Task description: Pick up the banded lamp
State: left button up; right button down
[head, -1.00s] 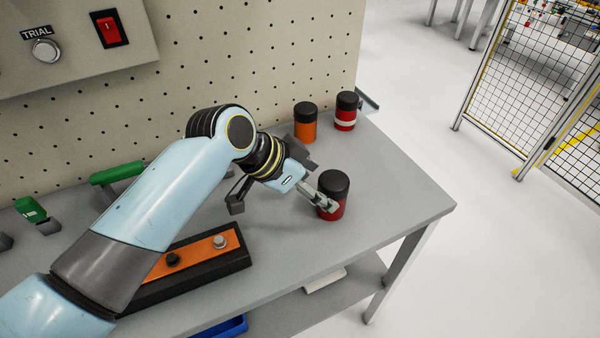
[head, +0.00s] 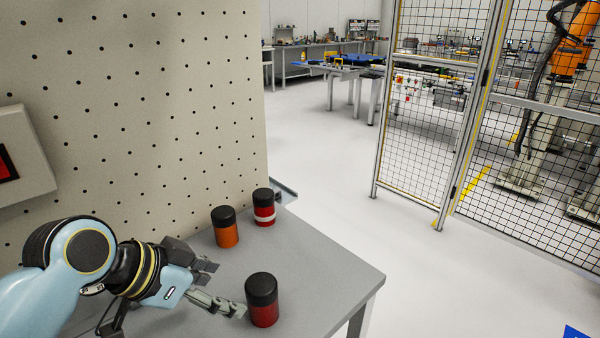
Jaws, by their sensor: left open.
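The banded lamp, a red cylinder with a black cap and a white band (head: 264,216), stands upright at the back of the grey table in the head view. A plain red lamp with a black cap (head: 264,315) stands nearer the front. An orange lamp with a black cap (head: 226,237) stands just left of the banded one. My left gripper (head: 224,288) is open and empty. It is left of the plain red lamp, with one fingertip close to that lamp's side; I cannot tell if they touch. The banded lamp is beyond it, clear of the fingers. My right gripper is out of view.
A perforated panel (head: 150,110) rises along the table's back left side. The table (head: 325,275) is bare to the right of the lamps, up to its right edge. A mesh fence (head: 430,130) stands across the open floor.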

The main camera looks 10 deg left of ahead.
aim_at(264, 199)
jog(key=k, duration=1)
